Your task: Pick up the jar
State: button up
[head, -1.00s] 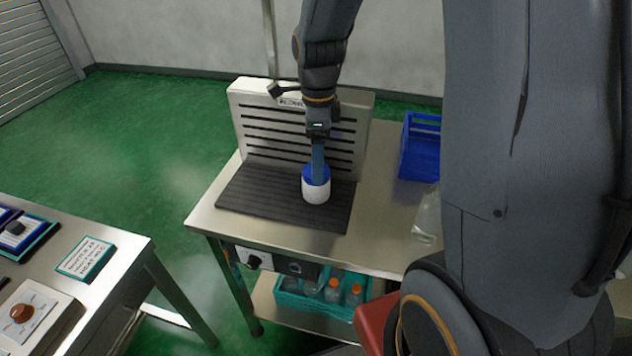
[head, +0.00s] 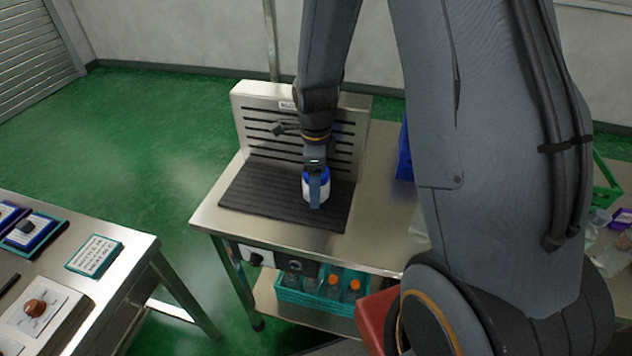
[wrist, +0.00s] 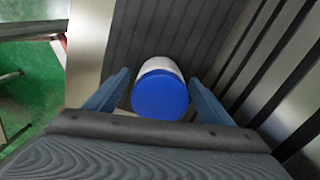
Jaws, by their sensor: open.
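The jar is white with a blue lid. In the head view the jar (head: 306,191) stands upright on a dark ribbed mat (head: 254,197) in front of the slotted metal panel. It also shows in the wrist view (wrist: 160,92), lid towards the camera. My gripper (head: 315,200) is down at the jar in the head view, one finger hiding part of it. In the wrist view my gripper (wrist: 160,88) is open, with one blue-grey finger on each side of the jar and a visible gap on both sides.
The slotted metal panel (head: 262,120) rises close behind the mat. A blue crate (head: 404,165) stands on the table to the right, partly hidden by my arm. A teal crate (head: 318,303) of bottles is on the shelf below. The steel table (head: 378,215) has bare room right of the mat.

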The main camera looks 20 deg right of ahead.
jog(key=c, duration=1.3)
jog(key=shift+r, duration=0.15)
